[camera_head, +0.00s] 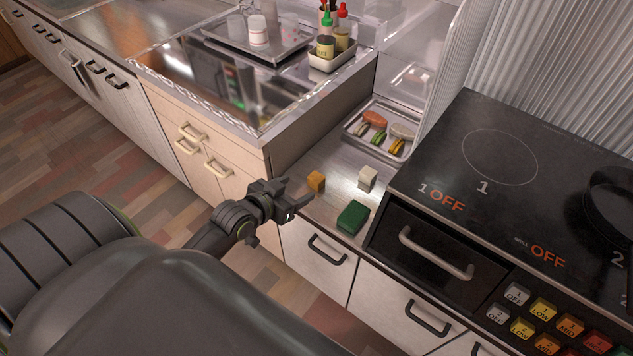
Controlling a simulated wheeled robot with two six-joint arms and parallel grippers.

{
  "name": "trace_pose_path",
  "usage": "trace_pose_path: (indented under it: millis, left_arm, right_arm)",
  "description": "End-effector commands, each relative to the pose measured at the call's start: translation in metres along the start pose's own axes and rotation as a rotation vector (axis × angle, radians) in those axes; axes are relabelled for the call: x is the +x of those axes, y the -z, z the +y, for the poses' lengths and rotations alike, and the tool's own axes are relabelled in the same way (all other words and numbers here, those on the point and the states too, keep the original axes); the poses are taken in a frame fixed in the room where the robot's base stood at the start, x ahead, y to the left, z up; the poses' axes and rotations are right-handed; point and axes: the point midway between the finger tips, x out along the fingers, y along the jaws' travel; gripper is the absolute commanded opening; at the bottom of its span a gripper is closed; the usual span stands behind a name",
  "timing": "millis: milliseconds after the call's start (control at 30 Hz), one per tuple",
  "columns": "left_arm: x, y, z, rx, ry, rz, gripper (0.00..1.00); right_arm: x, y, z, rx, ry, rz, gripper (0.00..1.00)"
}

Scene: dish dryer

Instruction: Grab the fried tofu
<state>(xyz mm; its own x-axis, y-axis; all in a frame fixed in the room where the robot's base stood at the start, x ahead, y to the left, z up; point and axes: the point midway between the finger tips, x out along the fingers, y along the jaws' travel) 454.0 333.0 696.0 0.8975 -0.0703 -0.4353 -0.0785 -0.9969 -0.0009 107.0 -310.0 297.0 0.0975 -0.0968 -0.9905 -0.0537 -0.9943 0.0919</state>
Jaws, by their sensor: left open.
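A small golden-brown block (316,181), which looks like the fried tofu, sits on the steel counter between the left counter block and the stove. My left gripper (295,195) is open and empty, just to the left of and slightly nearer than the brown block, with its fingers pointing towards it. A small gap seems to lie between them. My right gripper is not in view.
A white block (367,178) and a larger green block (352,217) stand to the right on the same counter. Behind is a metal tray (352,129) of food pieces. The black stove (446,137) bounds the right side, the raised cabinet (265,148) the left.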

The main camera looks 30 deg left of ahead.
Motion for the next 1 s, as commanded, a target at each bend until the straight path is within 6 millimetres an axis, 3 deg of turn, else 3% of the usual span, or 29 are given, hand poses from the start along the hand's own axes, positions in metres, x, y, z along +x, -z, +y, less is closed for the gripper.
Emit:
trace_pose_path:
  millis: [200,467,800,1000]
  left_arm:
    - [0.04,0.0,0.0,-0.003,-0.001,0.001,0.64]
    - [0.058,0.0,0.0,-0.001,-0.001,0.001,0.64]
    - [0.1,0.001,-0.002,-0.002,0.0,0.0,0.64]
    - [0.104,0.002,-0.002,-0.001,0.0,0.0,0.64]
  right_arm:
    - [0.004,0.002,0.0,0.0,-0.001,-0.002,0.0]
    - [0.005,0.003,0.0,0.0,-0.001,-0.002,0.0]
    - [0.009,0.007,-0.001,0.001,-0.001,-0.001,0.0]
    - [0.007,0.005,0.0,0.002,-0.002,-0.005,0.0]
